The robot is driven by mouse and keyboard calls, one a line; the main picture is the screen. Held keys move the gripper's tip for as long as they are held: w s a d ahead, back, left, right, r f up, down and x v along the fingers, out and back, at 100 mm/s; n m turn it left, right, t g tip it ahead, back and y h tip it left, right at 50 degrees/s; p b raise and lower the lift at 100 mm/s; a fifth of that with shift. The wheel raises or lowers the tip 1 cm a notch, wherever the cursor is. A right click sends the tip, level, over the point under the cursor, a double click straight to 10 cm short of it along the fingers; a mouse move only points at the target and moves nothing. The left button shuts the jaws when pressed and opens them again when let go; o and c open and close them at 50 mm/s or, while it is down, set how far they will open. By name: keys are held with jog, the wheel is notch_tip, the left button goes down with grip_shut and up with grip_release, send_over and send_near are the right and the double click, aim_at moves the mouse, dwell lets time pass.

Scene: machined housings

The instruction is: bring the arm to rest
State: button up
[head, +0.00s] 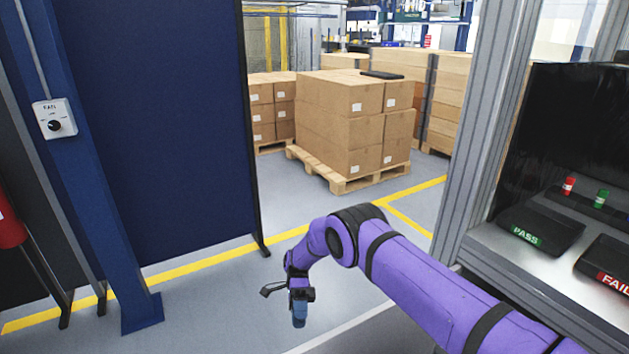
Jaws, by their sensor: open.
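My purple arm reaches in from the lower right of the head view and bends down at its dark elbow joint. My gripper (299,316) hangs at the end, pointing at the floor, with its blue-grey tip low in the picture. It is open, and I see nothing held in it. The gap between its fingers is too small to make out from here. It hangs in front of open grey floor, apart from the bench and the panel.
A workbench (500,262) with a PASS tray (541,226) and a FAIL tray (607,262) stands right behind a metal post (487,130). A dark blue panel (165,130) and blue column (85,180) stand left. Boxes on a pallet (345,184) stand behind.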

jog(key=w+d+r+n+t+y, duration=0.15)
jog(key=d+r, duration=0.25)
jog(key=r, duration=0.6)
jog(key=w+d+r+n+t, duration=0.2)
jog(key=d+r+t, duration=0.1)
jog(key=r, duration=0.8)
jog(key=w+d+r+n+t+y, duration=0.15)
jog(key=d+r, duration=0.25)
jog(key=r, duration=0.6)
jog(key=s+d+r+n+t, duration=0.1)
jog(key=d+r+t, duration=0.15)
jog(key=r, duration=0.25)
jog(key=s+d+r+n+t, duration=0.1)
jog(key=s+d+r, duration=0.1)
jog(key=d+r, duration=0.3)
jog(key=s+d+r+n+t, duration=0.4)
jog(key=s+d+r+t, duration=0.2)
jog(key=s+d+r, duration=0.55)
jog(key=s+d+n+t, duration=0.2)
jog(key=s, duration=0.7)
jog(key=s+d+n+t+h, duration=0.1)
jog(key=s+d+n+t, duration=0.1)
jog(key=s, duration=0.7)
jog(key=shift+d+r+n+t, duration=0.15)
jog(key=shift+d+n+t, duration=0.15)
jog(key=shift+d+t, duration=0.5)
jog(key=shift+s, duration=0.1)
